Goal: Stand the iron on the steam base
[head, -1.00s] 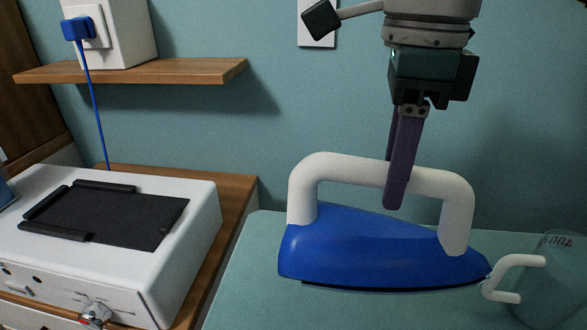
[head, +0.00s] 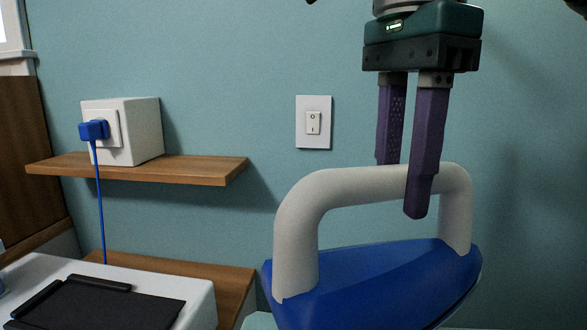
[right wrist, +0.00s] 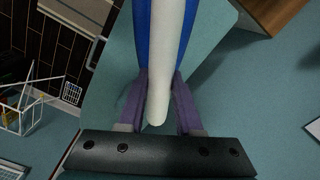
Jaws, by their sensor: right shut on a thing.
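The iron has a blue body (head: 385,280) and a white arched handle (head: 300,225). In the head view it is large at the lower right, its lower edge cut off by the frame. My right gripper (head: 403,190) is shut on the top bar of the handle, purple fingers on either side of it. In the right wrist view the white handle (right wrist: 160,70) runs between the fingers (right wrist: 160,95). The steam base, a white box (head: 195,295) with a black plate (head: 95,305) on top, is at the lower left, partly cut off. My left gripper is out of view.
A wooden shelf (head: 190,172) with a white box (head: 145,130) is on the wall above the steam base. A blue plug (head: 93,130) and cord (head: 99,205) hang there. A wall switch (head: 313,122) is behind the iron. A wire rack (right wrist: 25,105) shows in the right wrist view.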

